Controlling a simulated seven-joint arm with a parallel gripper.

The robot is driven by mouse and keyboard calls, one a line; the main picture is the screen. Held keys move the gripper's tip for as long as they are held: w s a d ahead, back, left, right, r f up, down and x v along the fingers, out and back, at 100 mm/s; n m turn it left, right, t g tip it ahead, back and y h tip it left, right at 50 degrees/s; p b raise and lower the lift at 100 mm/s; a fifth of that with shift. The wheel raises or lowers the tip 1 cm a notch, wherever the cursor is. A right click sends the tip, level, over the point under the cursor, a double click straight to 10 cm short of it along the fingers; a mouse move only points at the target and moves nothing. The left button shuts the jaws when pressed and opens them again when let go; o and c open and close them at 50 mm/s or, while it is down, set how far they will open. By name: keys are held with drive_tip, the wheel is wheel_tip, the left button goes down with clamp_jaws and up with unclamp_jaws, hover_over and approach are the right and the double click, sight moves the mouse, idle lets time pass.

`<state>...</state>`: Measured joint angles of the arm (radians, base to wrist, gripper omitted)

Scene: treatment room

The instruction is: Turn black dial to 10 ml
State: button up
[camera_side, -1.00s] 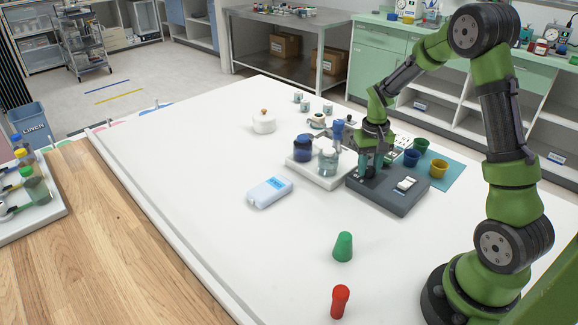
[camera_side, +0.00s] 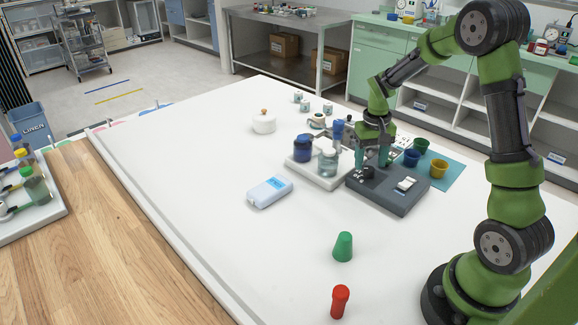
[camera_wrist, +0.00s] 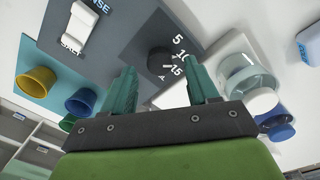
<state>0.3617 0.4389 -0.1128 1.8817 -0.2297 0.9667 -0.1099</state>
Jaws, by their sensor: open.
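The black dial (camera_wrist: 160,61) is a short round knob on the dark grey dispenser (camera_side: 412,204). In the wrist view the printed numbers 5, 10 and 15 (camera_wrist: 180,55) stand to its right. I cannot clearly tell which number the dial points to. My gripper (camera_wrist: 162,74) is open, its two green fingers apart with nothing between them. In the side view my gripper (camera_side: 373,157) is just above the dial (camera_side: 368,172), apart from it.
A white rocker switch (camera_side: 406,184) is on the dispenser. A white tray (camera_side: 318,176) with jars adjoins it at left. Blue and yellow cups (camera_side: 438,168) stand on a teal mat behind.

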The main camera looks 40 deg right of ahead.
sight(367, 168)
wheel_tip(367, 168, up, 15)
drive_tip(key=shift+w+a+f, duration=0.15)
idle(0.4)
drive_tip(key=s+a+r+n+t+y, duration=0.1)
drive_tip(key=s+a+t, duration=0.2)
drive_tip(key=s+a, duration=0.3)
drive_tip(key=s+a+r+n+t+y, duration=0.1)
drive_tip(key=s+a+t, duration=0.3)
drive_tip(key=a, duration=1.1)
drive_tip(key=shift+s+r+n, duration=0.6)
drive_tip(key=shift+s+r, duration=0.05)
drive_tip(key=shift+s, duration=0.6)
drive_tip(key=shift+c, duration=0.2)
